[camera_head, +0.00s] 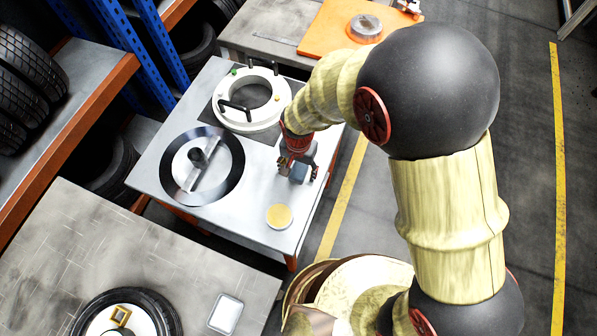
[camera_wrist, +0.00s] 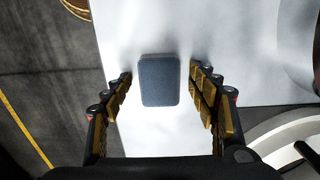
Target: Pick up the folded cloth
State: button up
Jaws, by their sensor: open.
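The folded cloth (camera_wrist: 160,80) is a small blue-grey rectangle with rounded corners. It lies flat on the pale metal table (camera_head: 240,212). In the wrist view it shows whole, between the two rows of finger pads, with white tabletop visible on both sides of it. My gripper (camera_wrist: 160,74) is open and points down over the cloth, with nothing held. In the head view my gripper (camera_head: 296,163) is over the right part of the table, and the cloth (camera_head: 299,173) is partly hidden by it. The exact height of the fingertips above the table cannot be told.
A white ring with black handles (camera_head: 249,115) stands behind and left of my gripper. A dark-rimmed disc (camera_head: 177,165) lies to the left, and a yellow round pad (camera_head: 279,216) lies nearer. Tyre shelves (camera_head: 75,105) line the left. Floor is clear at right.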

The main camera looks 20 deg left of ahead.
jog(key=shift+r, duration=0.1)
jog(key=shift+c, duration=0.3)
jog(key=c, duration=1.1)
jog(key=shift+c, duration=0.4)
